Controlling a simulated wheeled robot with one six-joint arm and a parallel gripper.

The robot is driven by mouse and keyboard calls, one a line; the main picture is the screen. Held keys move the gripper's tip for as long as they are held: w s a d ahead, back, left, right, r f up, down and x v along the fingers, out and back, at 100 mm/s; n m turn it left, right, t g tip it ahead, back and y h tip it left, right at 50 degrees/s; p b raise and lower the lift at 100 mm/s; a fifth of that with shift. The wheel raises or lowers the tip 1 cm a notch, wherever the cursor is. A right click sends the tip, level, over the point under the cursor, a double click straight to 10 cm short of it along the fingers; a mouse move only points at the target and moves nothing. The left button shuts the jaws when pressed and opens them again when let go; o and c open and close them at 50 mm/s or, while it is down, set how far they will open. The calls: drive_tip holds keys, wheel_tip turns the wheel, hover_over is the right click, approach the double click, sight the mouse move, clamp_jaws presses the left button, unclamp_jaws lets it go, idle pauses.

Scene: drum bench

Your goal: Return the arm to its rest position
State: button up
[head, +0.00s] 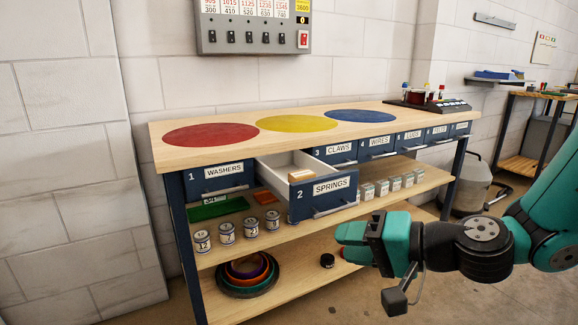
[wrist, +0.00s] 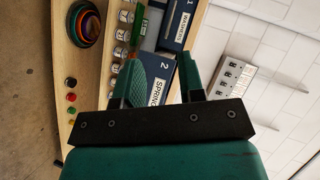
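My arm reaches in from the right edge of the head view. My gripper (head: 347,243) is in front of the bench, below and to the right of the open SPRINGS drawer (head: 322,192), and points left. In the wrist view the two teal fingers of my gripper (wrist: 162,68) stand apart, with no object visible between them. The SPRINGS drawer (wrist: 158,84) shows beyond the fingers there, partly hidden by the left one. I cannot tell the exact gap between gripper and drawer.
The bench top (head: 350,139) has red, yellow and blue discs. A small tan item (head: 300,175) lies in the open drawer. The lower shelves hold several cans (head: 227,233), small boxes and nested bowls (head: 247,272). Floor shows in front of the bench.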

drive_tip(key=s+a+r+n+g+h, duration=0.1)
drive_tip(key=s+a+n+g+h, duration=0.15)
drive_tip(key=s+n+g, duration=0.5)
drive_tip(key=s+d+r+n+h, duration=0.25)
drive_tip(key=s+d+h, duration=0.3)
drive_tip(key=s, duration=0.55)
wheel_tip(320, 180, up, 24)
drive_tip(key=p, duration=2.5)
drive_tip(key=shift+d+r, duration=0.15)
drive_tip(key=shift+d, duration=0.05)
